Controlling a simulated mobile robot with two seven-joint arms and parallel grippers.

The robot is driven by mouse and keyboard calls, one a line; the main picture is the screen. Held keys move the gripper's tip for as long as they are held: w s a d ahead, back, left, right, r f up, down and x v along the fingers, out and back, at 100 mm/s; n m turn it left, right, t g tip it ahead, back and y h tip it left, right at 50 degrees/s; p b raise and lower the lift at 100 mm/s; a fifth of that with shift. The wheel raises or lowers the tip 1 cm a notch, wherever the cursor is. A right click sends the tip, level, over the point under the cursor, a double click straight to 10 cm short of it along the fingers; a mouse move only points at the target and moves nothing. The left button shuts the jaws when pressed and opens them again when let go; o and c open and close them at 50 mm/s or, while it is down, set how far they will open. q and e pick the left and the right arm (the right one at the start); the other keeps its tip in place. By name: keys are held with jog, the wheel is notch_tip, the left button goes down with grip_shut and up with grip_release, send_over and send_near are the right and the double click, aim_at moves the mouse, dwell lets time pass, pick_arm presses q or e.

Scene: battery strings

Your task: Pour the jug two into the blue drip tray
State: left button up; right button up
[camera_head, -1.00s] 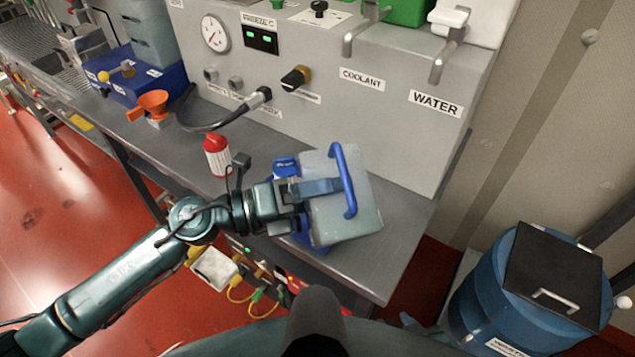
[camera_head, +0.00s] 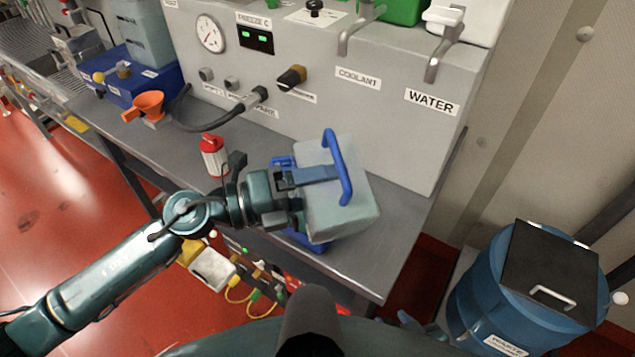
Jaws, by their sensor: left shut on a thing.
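My left gripper (camera_head: 291,181) is shut on the blue handle (camera_head: 343,168) of a pale, translucent jug (camera_head: 340,215). The jug is tilted above the near right part of the grey bench. I cannot read a label on it. A blue tray (camera_head: 312,243) shows below and behind the jug and gripper, which hide most of it. Whether liquid is leaving the jug cannot be seen. My right gripper is not in view.
A grey panel (camera_head: 320,100) with coolant and water taps rises behind. A blue drum (camera_head: 475,295) is at right.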

pick_arm(q)
jog(key=shift+r, duration=0.15)
dwell(0.3)
jog(key=shift+w+a+r+n, duration=0.1)
jog(key=shift+w+r+n, duration=0.25)
jog(key=shift+n, duration=0.45)
jog(key=shift+r, duration=0.1)
dwell(0.5)
jog(key=shift+w+r+n, duration=0.25)
jog(key=shift+r+n, duration=0.1)
jog(key=shift+n, duration=0.35)
jog(key=shift+a, duration=0.1)
dwell(0.6)
jog(key=shift+w+a+r+n, duration=0.1)
jog(key=shift+w+r+n, duration=0.3)
jog(key=shift+n, duration=0.4)
dwell(1.8)
jog(key=shift+f, duration=0.1)
